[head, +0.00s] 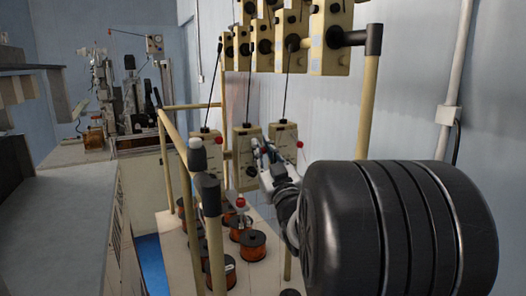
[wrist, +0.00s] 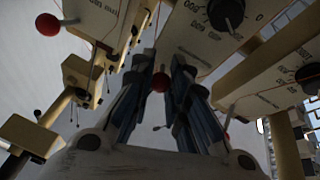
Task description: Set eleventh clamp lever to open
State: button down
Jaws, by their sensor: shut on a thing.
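My gripper (head: 262,150) reaches in front of the lower row of cream tensioner boxes in the head view. In the wrist view my blue-grey fingers (wrist: 161,72) are close together, with a red ball knob (wrist: 160,82) of a clamp lever between them; the lever's arm is largely hidden. The middle cream box (head: 247,155) of the lower row is just behind my gripper. The right box (head: 284,136) has its own red knob (head: 300,145) standing clear of my gripper. No number shows to tell which lever is the eleventh.
An upper row of cream boxes (head: 330,45) hangs above. A tan post (head: 367,110) and rail frame (head: 172,135) stand close by. Several copper wire spools (head: 253,246) sit on the bench below. In the wrist view, another red knob (wrist: 48,24) and a black dial (wrist: 226,14) are near.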

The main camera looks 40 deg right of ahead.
jog(key=shift+r, duration=0.15)
jog(key=r+g+p, duration=0.1)
jog(key=p, duration=0.2)
jog(key=shift+s, duration=0.1)
jog(key=g+p, duration=0.1)
jog(key=p, duration=0.2)
jog(key=r+g+y+p, duration=0.1)
jog(key=p, duration=0.2)
jog(key=shift+r+g, duration=0.25)
jog(key=shift+g, duration=0.15)
jog(key=r+g+y+p, duration=0.1)
jog(key=g+p, duration=0.1)
jog(key=p, duration=0.5)
jog(key=r+n+g+p, duration=0.1)
jog(key=g+p, duration=0.1)
jog(key=p, duration=0.5)
jog(key=shift+y, duration=0.4)
jog(key=g+p, duration=0.1)
jog(key=p, duration=0.3)
jog(key=shift+w, duration=0.2)
jog(key=shift+g+p, duration=0.3)
jog(key=shift+p, duration=0.5)
jog(key=c, duration=1.6)
grip_release()
jog(key=shift+f, duration=0.1)
jog(key=shift+o, duration=0.4)
